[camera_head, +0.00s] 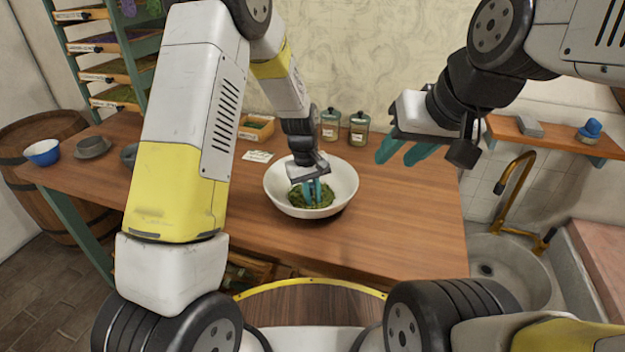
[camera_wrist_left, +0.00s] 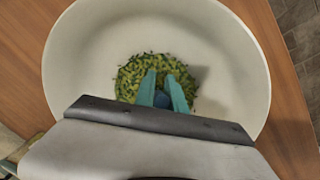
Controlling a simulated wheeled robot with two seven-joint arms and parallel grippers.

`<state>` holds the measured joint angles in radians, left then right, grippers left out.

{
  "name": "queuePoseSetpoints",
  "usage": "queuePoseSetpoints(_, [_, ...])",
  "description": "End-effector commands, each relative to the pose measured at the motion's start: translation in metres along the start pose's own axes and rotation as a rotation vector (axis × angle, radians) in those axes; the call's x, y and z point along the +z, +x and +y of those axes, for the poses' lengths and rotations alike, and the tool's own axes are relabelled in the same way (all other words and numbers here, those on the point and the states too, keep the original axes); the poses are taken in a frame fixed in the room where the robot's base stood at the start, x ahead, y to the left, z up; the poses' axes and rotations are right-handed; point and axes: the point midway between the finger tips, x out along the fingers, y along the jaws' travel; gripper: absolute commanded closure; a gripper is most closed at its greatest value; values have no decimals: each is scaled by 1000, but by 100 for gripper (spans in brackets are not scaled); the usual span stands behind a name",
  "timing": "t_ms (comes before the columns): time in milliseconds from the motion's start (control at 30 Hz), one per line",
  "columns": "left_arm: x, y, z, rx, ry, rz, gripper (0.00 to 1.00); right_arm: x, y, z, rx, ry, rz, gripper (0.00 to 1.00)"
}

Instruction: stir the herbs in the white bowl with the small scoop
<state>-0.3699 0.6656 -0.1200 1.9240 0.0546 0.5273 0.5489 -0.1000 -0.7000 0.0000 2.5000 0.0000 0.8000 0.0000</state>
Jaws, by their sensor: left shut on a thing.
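The white bowl (camera_head: 342,181) stands on the wooden table, and its inside also shows in the left wrist view (camera_wrist_left: 90,50). Green chopped herbs (camera_head: 299,198) lie in a round patch on its bottom (camera_wrist_left: 128,76). My left gripper (camera_head: 313,197) points down into the bowl, its teal fingertips at the herbs. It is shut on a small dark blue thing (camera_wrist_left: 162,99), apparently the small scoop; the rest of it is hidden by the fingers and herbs. My right gripper (camera_head: 402,153) is open and empty, raised above the table to the right of the bowl.
Two lidded jars (camera_head: 358,128) and a small box (camera_head: 256,128) stand behind the bowl. A blue bowl (camera_head: 43,153) and a grey dish (camera_head: 93,147) are at the far left. A sink (camera_head: 500,268) with a brass tap lies right. The table right of the bowl is clear.

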Motion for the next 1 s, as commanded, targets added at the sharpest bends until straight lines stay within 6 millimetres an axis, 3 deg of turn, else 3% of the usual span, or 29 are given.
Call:
queuePoseSetpoints(367, [0, 2, 0, 0, 0, 0, 100, 0, 0, 0, 0, 0, 0, 63])
queuePoseSetpoints(400, [0, 2, 0, 0, 0, 0, 81, 0, 0, 0, 0, 0, 0, 63])
queuePoseSetpoints(500, [0, 2, 0, 0, 0, 0, 62, 0, 0, 0, 0, 0, 0, 63])
queuePoseSetpoints(700, [0, 2, -1, -1, 0, -1, 60, 0, 0, 0, 0, 0, 0, 63])
queuePoseSetpoints(800, [0, 2, -1, -1, 0, -1, 44, 0, 0, 0, 0, 0, 0, 63])
queuePoseSetpoints(1000, [0, 3, -2, -3, -1, -2, 44, 0, 0, 0, 0, 0, 0, 63])
